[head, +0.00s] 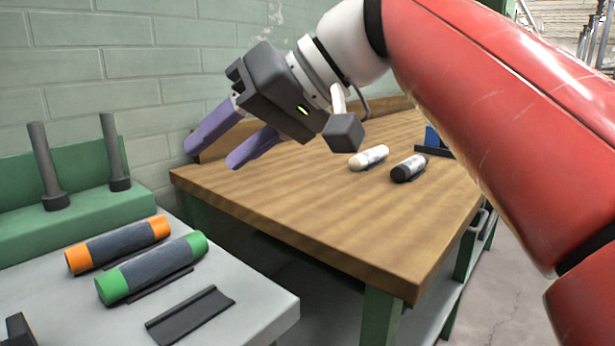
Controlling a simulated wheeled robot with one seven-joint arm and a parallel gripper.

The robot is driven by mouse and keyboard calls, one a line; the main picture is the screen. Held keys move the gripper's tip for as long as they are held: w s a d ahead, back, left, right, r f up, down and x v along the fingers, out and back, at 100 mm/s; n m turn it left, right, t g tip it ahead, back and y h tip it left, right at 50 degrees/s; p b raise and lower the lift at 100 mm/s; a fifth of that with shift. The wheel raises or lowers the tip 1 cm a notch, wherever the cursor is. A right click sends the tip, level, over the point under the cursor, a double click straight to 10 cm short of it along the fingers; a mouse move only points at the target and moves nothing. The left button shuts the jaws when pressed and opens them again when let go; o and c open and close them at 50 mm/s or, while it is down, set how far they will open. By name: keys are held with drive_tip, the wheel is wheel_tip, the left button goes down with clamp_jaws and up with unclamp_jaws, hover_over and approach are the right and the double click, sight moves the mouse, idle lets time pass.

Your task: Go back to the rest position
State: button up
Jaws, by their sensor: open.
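My gripper (232,145) is in the head view, above the far left corner of the wooden table. Its two purple fingers are spread apart, with nothing between them. They point down and to the left. My red arm comes in from the right and crosses in front of part of the table. The gripper touches no object that I can see.
On the wooden table (300,200) lie a white roll (369,157) and a black roll (409,168). A grey-topped bench (255,315) at left holds an orange-ended roll (118,245), a green-ended roll (152,267), an empty dark cradle (190,314) and a green two-post stand (85,216).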

drive_tip(key=s+d+f+m+t+h, duration=0.1)
drive_tip(key=s+d+f+m+h, duration=0.1)
drive_tip(key=d+f, duration=0.6)
drive_tip(key=s+d+f+m+t+h, duration=0.2)
drive_tip(key=d+f+m+h, duration=0.2)
drive_tip(key=d+f, duration=0.4)
drive_tip(key=s+d+f+m+t+h, duration=0.1)
drive_tip(key=d+f, duration=0.7)
drive_tip(key=f, duration=1)
drive_tip(key=s+m+h, duration=0.1)
drive_tip(key=s+h, duration=0.1)
drive_tip(key=h, duration=0.1)
drive_tip(key=shift+m+h, duration=0.3)
drive_tip(key=shift+m, duration=0.1)
